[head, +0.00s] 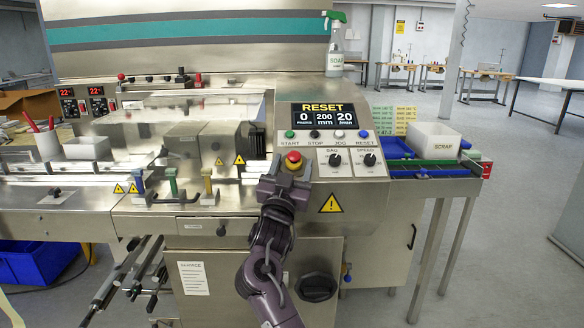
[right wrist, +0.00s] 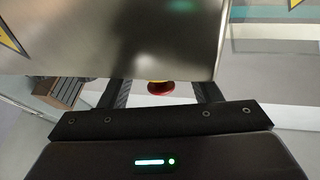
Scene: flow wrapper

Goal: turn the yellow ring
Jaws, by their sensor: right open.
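A red mushroom button (head: 293,157) sits on the machine front below the START button, with a bit of the yellow ring (head: 292,166) showing around it. My right gripper (head: 287,179) is at the button, its jaws open, and hides part of the ring. In the right wrist view the red button (right wrist: 160,88) lies between the two spread fingers (right wrist: 162,92), with a thin strip of yellow above it. I cannot tell whether the fingers touch it. My left gripper is not in view.
The control panel (head: 342,165) has two black knobs, a row of small buttons and a RESET display (head: 322,117). A white SCRAP box (head: 432,140) stands at the right. Small coloured-handled clamps (head: 171,184) stick up left of my gripper.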

